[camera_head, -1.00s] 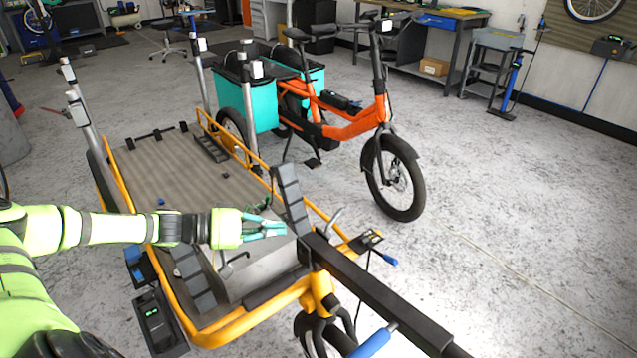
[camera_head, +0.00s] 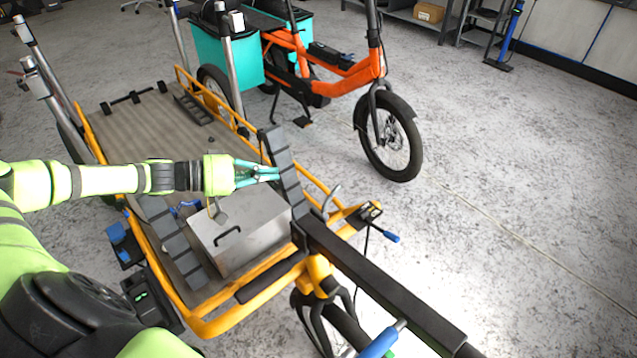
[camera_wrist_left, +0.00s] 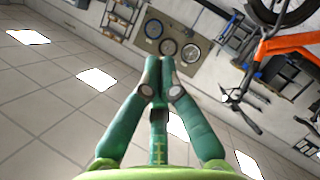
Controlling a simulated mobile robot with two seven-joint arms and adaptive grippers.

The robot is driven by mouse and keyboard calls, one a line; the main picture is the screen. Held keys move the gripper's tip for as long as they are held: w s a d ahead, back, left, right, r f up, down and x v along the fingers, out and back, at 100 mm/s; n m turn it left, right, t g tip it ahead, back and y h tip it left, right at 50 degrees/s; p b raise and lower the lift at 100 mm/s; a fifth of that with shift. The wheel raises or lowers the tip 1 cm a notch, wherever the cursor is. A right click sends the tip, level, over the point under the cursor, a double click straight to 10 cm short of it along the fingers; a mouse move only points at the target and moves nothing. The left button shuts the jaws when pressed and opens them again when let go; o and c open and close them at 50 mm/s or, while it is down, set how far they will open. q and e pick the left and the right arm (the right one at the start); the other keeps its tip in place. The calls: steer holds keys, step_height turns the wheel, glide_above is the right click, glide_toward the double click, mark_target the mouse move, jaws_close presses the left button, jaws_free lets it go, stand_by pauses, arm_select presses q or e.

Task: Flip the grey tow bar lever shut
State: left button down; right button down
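A small bent grey lever (camera_head: 331,194) stands tilted up beside the black tow bar (camera_head: 375,280), where the bar meets the yellow trailer frame (camera_head: 220,318). It looks raised rather than lying flat. My left gripper (camera_head: 272,174) hangs to the left of the lever, near the black slatted ramp piece (camera_head: 287,165), and is apart from the lever. In the left wrist view its green fingers (camera_wrist_left: 159,66) come together at the tips with nothing seen between them. The lever is not seen in the left wrist view. My right gripper is not in view.
A silver box (camera_head: 240,235) sits on the trailer's front end. A blue-tipped handle (camera_head: 390,237) sticks out beside the lever. An orange cargo bike (camera_head: 345,80) stands behind. The concrete floor to the right is clear.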

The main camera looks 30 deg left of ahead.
arm_select(q)
steer(key=s+d+f+p+x, duration=0.1)
steer(key=s+x, duration=0.1)
steer(key=x, duration=0.9)
steer(key=shift+w+d+f, duration=0.35)
steer(key=shift+d, duration=0.15)
steer(key=shift+w+d+m+g+p, duration=0.25)
steer(key=shift+g+p, duration=0.25)
steer(key=shift+p, duration=0.3)
